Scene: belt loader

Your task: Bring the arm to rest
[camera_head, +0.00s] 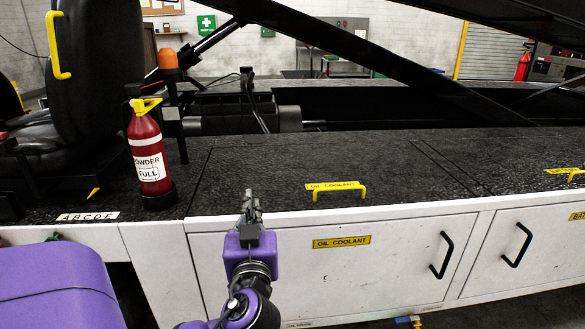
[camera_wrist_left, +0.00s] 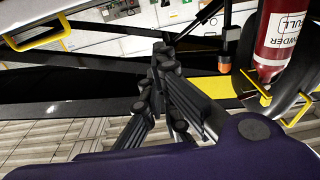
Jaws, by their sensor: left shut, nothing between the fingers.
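My left gripper (camera_head: 250,203) is in the lower middle of the head view, in front of the white side panel of the belt loader, its fingers pointing up near the deck edge. The fingers are together with nothing between them. In the left wrist view the gripper (camera_wrist_left: 160,58) shows its dark fingers closed. My right gripper is in neither view.
A red fire extinguisher (camera_head: 147,157) stands on the black deck (camera_head: 265,165), left of my gripper. A yellow handle (camera_head: 339,190) rises from the deck to the right. Black door handles (camera_head: 441,255) stick out of the side panel. A black seat (camera_head: 97,75) stands at far left.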

